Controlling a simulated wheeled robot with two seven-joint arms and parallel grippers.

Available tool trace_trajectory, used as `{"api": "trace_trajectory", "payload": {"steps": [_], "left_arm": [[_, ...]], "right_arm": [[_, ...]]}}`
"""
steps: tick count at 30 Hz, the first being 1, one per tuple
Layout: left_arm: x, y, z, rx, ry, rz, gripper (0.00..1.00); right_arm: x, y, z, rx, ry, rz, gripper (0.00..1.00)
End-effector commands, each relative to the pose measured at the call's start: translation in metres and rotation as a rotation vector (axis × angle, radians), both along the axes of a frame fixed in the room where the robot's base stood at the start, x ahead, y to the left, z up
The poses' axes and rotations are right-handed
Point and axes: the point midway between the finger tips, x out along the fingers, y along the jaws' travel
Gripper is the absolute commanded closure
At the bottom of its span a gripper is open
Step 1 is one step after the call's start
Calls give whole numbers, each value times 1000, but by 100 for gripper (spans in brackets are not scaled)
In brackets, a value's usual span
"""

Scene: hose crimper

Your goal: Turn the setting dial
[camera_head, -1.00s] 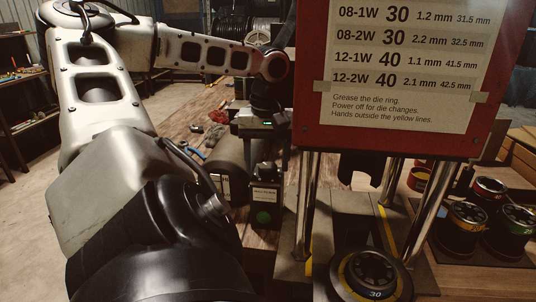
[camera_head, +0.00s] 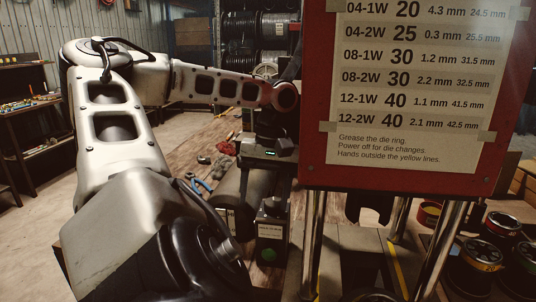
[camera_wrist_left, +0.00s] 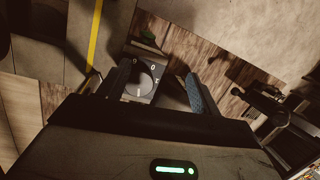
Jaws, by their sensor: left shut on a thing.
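My left gripper (camera_head: 268,180) hangs from my left arm above a small dark box (camera_head: 271,228) with a pale label and a green round button, left of the red sign's posts. In the left wrist view the two fingers of the left gripper (camera_wrist_left: 160,84) stand on either side of a round grey setting dial (camera_wrist_left: 144,82) on a panel with pale marks. The dial's face is hidden in the head view. My right gripper is out of view.
A red-framed sign (camera_head: 312,100) with a size chart stands close on the right, on metal posts (camera_head: 315,240). Several round tins (camera_head: 485,255) stand at the right. A yellow line (camera_wrist_left: 95,32) runs beside the gripper in the wrist view.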

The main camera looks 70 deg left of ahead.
Motion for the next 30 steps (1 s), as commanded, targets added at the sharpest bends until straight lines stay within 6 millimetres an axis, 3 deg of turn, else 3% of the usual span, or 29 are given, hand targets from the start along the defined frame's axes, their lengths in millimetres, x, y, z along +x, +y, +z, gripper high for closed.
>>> {"api": "trace_trajectory", "payload": {"steps": [1,30], "left_arm": [[0,6,12,22,-14,12,41],[1,3,73,16,-5,6,41]], "right_arm": [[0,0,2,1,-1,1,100],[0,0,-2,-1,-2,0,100]]}}
